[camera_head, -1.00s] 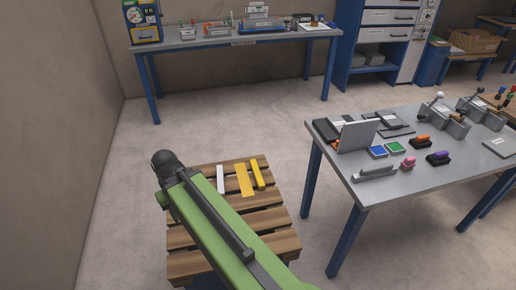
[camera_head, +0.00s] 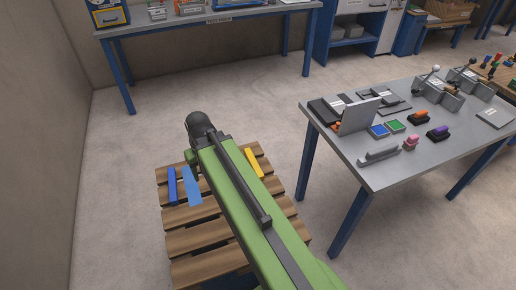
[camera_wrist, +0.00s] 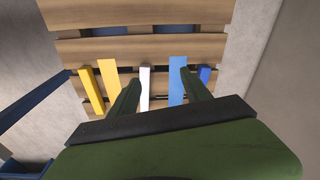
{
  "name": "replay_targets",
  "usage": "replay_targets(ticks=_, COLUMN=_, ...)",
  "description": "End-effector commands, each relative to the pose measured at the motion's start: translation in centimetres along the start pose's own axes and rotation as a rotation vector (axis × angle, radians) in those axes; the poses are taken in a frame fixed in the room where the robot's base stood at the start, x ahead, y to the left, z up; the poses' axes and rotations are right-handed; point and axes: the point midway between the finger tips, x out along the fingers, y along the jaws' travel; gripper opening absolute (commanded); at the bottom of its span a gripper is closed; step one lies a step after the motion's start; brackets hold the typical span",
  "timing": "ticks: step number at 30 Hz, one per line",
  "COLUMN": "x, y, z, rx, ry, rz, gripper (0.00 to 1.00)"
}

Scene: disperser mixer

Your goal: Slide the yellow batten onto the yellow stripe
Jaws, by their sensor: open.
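The yellow batten (camera_head: 254,163) lies on the wooden pallet, just right of my arm in the head view. In the wrist view the yellow batten (camera_wrist: 91,90) is the leftmost bar. The flat yellow stripe (camera_wrist: 109,80) lies beside it, towards the white bar, with a narrow strip of wood between them. My arm hides the stripe in the head view. My gripper (camera_wrist: 159,77) is open, its fingers apart above the white bar (camera_wrist: 145,85) and the light blue stripe (camera_wrist: 177,78). The yellow batten is outside the fingers, to their left in the wrist view.
A dark blue batten (camera_head: 172,186) and the light blue stripe (camera_head: 192,186) lie left of my arm on the slatted pallet (camera_head: 205,238). A grey table (camera_head: 400,165) with small items stands at the right. Clear floor surrounds the pallet.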

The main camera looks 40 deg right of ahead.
Motion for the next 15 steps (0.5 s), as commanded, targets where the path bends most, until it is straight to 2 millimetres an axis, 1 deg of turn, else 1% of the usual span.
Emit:
replay_targets(ticks=1, x=1.8, y=3.9, z=-1.2, rx=0.039, ry=0.042, rz=-0.001, gripper=0.56)
replay_targets(ticks=2, x=2.3, y=6.0, z=-1.8, rx=0.056, ry=0.070, rz=-0.002, gripper=0.56)
replay_targets(ticks=3, x=2.8, y=8.9, z=-2.4, rx=0.078, ry=0.107, rz=0.001, gripper=0.56)
replay_targets(ticks=5, x=3.4, y=13.0, z=-3.1, rx=0.107, ry=0.160, rz=0.009, gripper=0.56)
replay_targets(ticks=6, x=3.7, y=15.6, z=-3.4, rx=0.125, ry=0.192, rz=0.016, gripper=0.56)
replay_targets(ticks=9, x=4.1, y=20.9, z=-3.5, rx=0.160, ry=0.255, rz=0.039, gripper=0.56)
replay_targets(ticks=12, x=4.1, y=24.2, z=-3.4, rx=0.181, ry=0.295, rz=0.057, gripper=0.56)
replay_targets(ticks=15, x=4.0, y=25.6, z=-3.3, rx=0.187, ry=0.310, rz=0.066, gripper=0.56)
